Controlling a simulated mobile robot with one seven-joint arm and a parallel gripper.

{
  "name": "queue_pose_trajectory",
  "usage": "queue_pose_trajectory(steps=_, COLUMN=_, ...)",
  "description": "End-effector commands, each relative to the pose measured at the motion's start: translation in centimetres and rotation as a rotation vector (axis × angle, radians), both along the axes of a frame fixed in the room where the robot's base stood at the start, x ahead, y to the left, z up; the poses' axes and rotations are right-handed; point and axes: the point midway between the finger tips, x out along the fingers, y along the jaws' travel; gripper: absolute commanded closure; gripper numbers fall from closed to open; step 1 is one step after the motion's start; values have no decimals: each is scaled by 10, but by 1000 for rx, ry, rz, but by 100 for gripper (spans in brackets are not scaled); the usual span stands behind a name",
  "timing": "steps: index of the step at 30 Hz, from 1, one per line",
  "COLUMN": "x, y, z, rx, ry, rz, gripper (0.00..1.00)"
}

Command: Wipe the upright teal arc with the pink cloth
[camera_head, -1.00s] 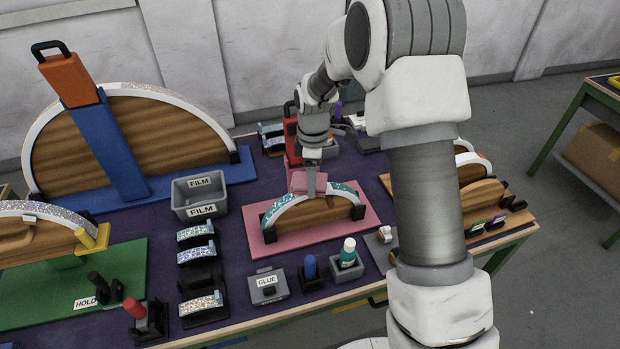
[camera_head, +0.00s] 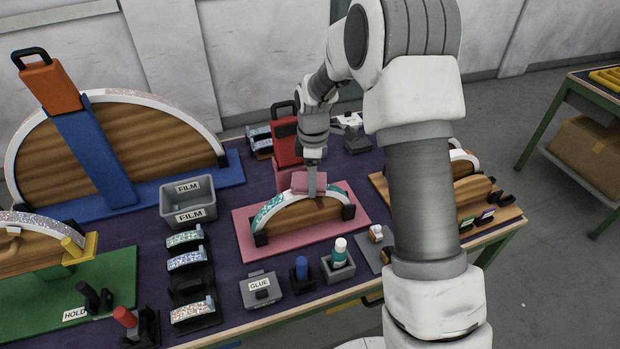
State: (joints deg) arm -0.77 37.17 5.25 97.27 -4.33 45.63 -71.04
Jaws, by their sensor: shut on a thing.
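The teal arc (camera_head: 268,208) stands upright on a wooden half-round form, on a pink base (camera_head: 244,245) near the middle of the table. A black block sits at each end of the arc. My gripper (camera_head: 313,190) points down over the top of the arc and is shut on the pink cloth (camera_head: 300,183). The cloth lies at the arc's crown and hides part of its teal surface. I cannot tell whether it presses on the arc. The fingertips are small and partly hidden by the cloth.
A red block with a black handle (camera_head: 286,140) stands close behind the arc. A film bin (camera_head: 188,205) is at left, a glue box (camera_head: 262,290) and a teal-and-white bottle (camera_head: 340,250) in front. A large blue-based arc (camera_head: 110,150) fills the back left.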

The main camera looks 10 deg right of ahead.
Motion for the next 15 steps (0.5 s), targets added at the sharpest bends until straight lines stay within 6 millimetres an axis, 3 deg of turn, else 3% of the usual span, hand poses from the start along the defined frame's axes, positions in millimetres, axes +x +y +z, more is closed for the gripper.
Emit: queue_pose_trajectory(steps=15, x=1, y=-20, z=-6, rx=-5, ry=7, rz=-3, gripper=70)
